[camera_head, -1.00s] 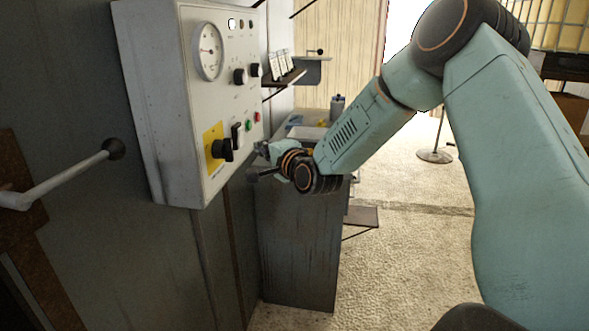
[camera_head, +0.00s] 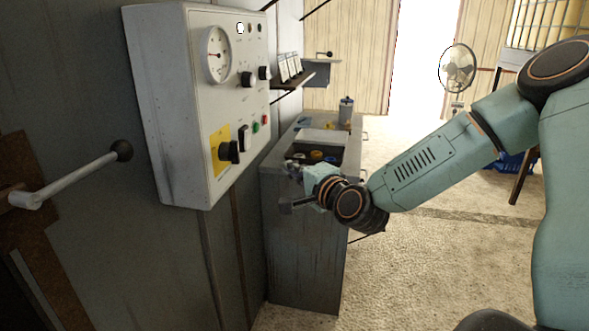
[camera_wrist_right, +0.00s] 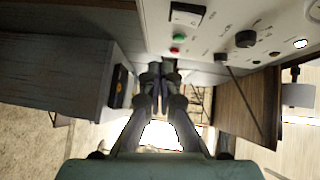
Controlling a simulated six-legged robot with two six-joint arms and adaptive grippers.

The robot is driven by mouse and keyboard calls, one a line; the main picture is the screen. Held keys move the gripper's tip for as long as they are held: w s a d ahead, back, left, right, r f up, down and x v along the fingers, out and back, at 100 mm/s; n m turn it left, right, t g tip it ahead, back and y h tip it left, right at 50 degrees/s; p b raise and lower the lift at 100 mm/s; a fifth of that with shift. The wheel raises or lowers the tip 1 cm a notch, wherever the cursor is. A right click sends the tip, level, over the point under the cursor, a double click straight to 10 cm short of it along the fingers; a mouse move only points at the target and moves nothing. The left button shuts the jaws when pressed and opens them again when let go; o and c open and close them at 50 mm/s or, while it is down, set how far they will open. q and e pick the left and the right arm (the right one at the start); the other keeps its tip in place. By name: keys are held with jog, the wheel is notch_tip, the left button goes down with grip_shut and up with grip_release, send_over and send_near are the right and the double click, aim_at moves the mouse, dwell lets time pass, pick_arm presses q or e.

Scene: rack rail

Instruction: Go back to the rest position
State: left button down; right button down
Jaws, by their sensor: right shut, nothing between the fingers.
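My right arm comes in from the right in the head view. The gripper is clear of the control box (camera_head: 165,110), which has a gauge, knobs, buttons and a black rotary switch on a yellow plate (camera_head: 222,150). My left gripper is not in view.
A lever with a dark ball end (camera_head: 122,151) sticks out at left. A fan (camera_head: 458,68) stands farther back.

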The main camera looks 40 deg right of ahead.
jog(key=shift+s, duration=0.45)
jog(key=shift+w+a, duration=0.1)
jog(key=shift+w, duration=0.05)
jog(key=s+a+f+n+g+y+b, duration=0.1)
jog(key=s+a+f+n+g+b, duration=0.4)
jog(key=f, duration=0.7)
jog(key=s+a+f+n+g+y, duration=0.1)
jog(key=s+a+f+n+g, duration=0.35)
jog(key=f, duration=0.75)
jog(key=s+a+f+n+g+b, duration=0.3)
jog(key=s+f+n+b, duration=0.1)
jog(key=s+f, duration=0.7)
jog(key=s+a+f+n+g+b, duration=0.3)
jog(key=s+f, duration=0.9)
jog(key=s, duration=0.5)
jog(key=shift+s+a+f+n+g+h+b, duration=0.2)
jog(key=shift+a+f+n+g+h+b, duration=0.15)
jog(key=shift+n+g, duration=0.3)
